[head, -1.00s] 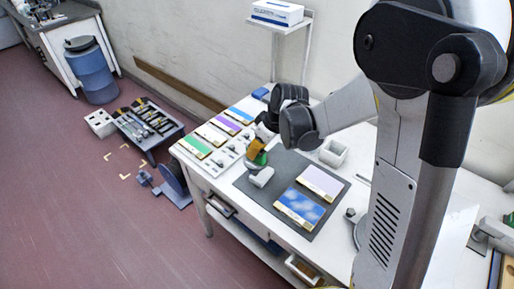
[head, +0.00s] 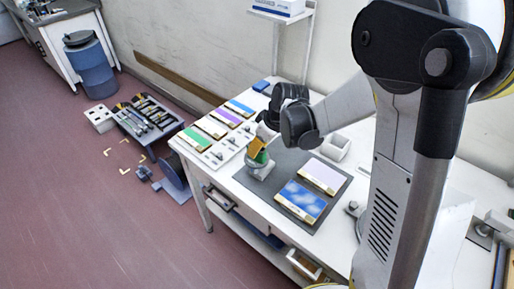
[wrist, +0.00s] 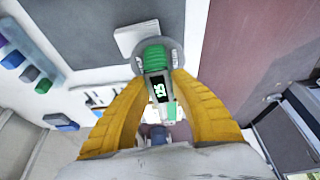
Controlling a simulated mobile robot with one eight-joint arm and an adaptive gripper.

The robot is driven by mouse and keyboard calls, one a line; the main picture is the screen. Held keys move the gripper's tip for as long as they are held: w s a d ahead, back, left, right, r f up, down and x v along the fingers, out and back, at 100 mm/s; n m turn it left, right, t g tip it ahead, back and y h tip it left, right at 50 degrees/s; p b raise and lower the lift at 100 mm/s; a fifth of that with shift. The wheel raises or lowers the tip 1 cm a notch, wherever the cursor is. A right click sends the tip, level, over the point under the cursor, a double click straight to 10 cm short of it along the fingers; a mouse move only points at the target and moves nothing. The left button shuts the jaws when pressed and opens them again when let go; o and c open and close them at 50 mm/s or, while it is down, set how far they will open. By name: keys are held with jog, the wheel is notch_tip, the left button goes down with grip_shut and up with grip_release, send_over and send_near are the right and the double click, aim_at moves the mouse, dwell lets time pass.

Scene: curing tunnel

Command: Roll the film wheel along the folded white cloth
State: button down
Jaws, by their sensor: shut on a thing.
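My gripper (head: 258,146) has yellow fingers and is shut on the film wheel, a green-bodied tool. In the wrist view, the film wheel (wrist: 157,88) sits between both fingers (wrist: 157,100), with a dark "125" label and a grey round rim at its far end. The folded white cloth (wrist: 135,37) is a pale square on the dark grey mat, just beyond the wheel. In the head view the tool's lower end overlaps the cloth (head: 262,174); whether they touch I cannot tell.
The dark grey mat (head: 240,179) also bears a pale lilac panel (head: 321,176) and a blue cloud-patterned panel (head: 301,200). A rack with green, purple and blue panels (head: 196,139) lies to the left. A white open box (head: 335,147) stands behind the mat.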

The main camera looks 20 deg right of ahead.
jog(key=shift+f+b, duration=0.35)
jog(key=shift+b, duration=0.05)
dwell(0.9)
jog(key=shift+d, duration=0.1)
jog(key=shift+w+d+b, duration=0.4)
jog(key=shift+w+d, duration=0.95)
jog(key=shift+d, duration=0.4)
jog(key=shift+w+d, duration=0.6)
jog(key=shift+d, duration=0.1)
jog(key=shift+r, duration=0.2)
